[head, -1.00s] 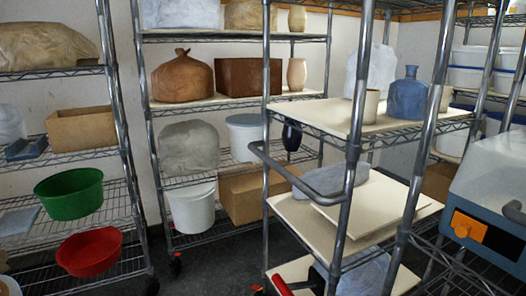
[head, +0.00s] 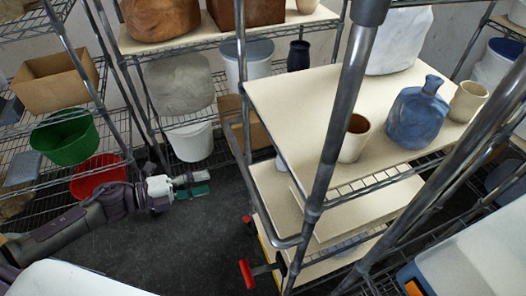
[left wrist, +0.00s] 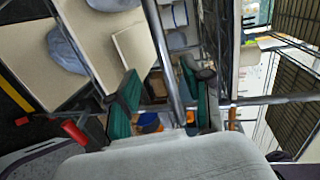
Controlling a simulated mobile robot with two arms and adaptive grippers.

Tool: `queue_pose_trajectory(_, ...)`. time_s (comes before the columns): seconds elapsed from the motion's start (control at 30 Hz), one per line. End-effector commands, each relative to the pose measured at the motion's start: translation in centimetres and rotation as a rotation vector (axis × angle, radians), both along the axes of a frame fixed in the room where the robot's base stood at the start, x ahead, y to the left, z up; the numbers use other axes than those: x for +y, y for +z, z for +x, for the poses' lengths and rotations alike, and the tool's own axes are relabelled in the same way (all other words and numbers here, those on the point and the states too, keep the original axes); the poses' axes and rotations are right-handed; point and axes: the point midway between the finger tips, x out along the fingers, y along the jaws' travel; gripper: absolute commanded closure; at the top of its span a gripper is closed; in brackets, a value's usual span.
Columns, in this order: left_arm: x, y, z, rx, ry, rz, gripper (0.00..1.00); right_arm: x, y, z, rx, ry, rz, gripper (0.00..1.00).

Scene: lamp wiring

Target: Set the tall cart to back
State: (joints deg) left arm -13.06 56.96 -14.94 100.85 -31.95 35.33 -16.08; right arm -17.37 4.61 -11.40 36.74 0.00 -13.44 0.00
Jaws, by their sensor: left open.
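The tall cart is a metal-post rack with cream shelves (head: 300,95), standing at centre right in the head view. A bent grey tube handle (head: 285,242) sticks out on its left side. Its top shelf bears a blue jug (head: 416,112), a brown-rimmed cup (head: 354,140), another cup and a pale wrapped lump. My left gripper (head: 197,184) reaches in from the left, open and empty, apart from the handle. In the left wrist view its green fingers (left wrist: 162,98) are spread, with a grey tube seen between them; its distance is unclear. My right gripper is not in view.
Fixed wire racks stand behind and left, holding a green tub (head: 64,138), a red bowl (head: 98,178), a white bucket (head: 190,142) and boxes. A red lever (head: 247,273) shows low at the cart. Dark floor (head: 180,240) is clear between arm and cart.

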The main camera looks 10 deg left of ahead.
Motion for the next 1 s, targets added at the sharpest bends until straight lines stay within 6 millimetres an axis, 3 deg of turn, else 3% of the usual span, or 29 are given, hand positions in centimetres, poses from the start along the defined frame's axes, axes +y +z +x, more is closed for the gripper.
queue_pose_trajectory(0.23, -1.8, 0.4, 0.8, -0.013, -0.040, 0.014, 0.51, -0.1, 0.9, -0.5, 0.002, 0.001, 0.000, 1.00)
queue_pose_trajectory(0.7, -9.5, -1.4, 6.0, -0.011, -0.039, 0.012, 0.51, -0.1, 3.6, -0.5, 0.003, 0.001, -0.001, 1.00)
queue_pose_trajectory(1.0, -11.3, -2.1, 7.2, -0.010, -0.039, 0.014, 0.51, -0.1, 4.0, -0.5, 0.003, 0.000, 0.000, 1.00)
